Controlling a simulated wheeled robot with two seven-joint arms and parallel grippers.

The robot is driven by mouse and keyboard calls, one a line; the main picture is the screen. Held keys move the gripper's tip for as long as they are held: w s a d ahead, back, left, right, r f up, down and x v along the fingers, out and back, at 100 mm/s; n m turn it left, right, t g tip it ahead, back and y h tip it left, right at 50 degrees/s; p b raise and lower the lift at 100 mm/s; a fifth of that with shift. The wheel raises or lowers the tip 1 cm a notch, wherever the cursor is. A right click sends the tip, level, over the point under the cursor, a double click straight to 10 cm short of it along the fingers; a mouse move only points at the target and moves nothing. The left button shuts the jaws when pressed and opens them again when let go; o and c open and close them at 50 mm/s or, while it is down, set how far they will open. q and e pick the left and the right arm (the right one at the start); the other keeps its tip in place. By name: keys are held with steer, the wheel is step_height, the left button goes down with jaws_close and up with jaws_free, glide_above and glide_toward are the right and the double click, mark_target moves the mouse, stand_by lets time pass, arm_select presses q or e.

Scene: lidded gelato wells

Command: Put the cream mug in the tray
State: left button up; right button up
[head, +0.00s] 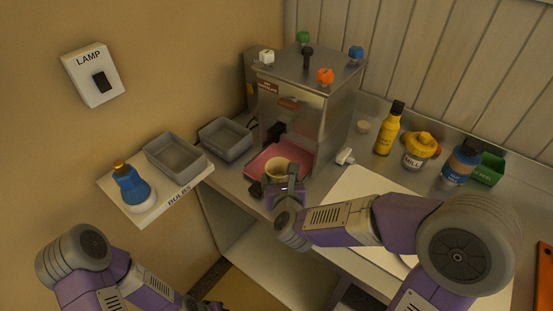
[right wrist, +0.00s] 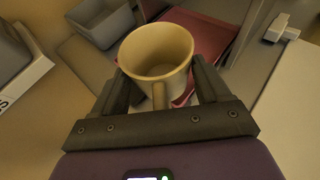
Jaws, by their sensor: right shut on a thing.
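The cream mug (head: 278,168) is upright in my right gripper (head: 280,184), in front of the steel machine's opening. In the right wrist view the mug (right wrist: 157,48) is empty, with its handle towards the camera. My right gripper (right wrist: 160,88) is shut on it, a finger on each side. The red tray (head: 263,158) lies in the machine's opening; it also shows behind the mug in the right wrist view (right wrist: 208,36). The mug overlaps the tray in both views; I cannot tell whether its base touches it. My left gripper (head: 205,305) is at the bottom edge, mostly cut off.
The steel machine (head: 310,110) has coloured knobs on top. Grey bins (head: 226,140) and a blue bottle (head: 130,187) stand to the left. A white plug-like piece (head: 345,156) lies right of the machine. A yellow bottle (head: 387,130) and jars stand further right, behind a white board (head: 350,190).

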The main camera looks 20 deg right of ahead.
mark_target(277, 171)
steer(key=w, duration=0.5)
steer(key=w+d, duration=0.1)
steer(key=w, duration=0.1)
steer(key=shift+w, duration=0.3)
step_height(277, 171, down, 4)
steer(key=shift+w+r+b, duration=0.1)
steer(key=shift+r+b, duration=0.05)
steer(key=shift+b, duration=0.45)
steer(key=shift+r, duration=0.1)
steer(key=shift+f, duration=0.2)
steer(key=o, duration=1.2)
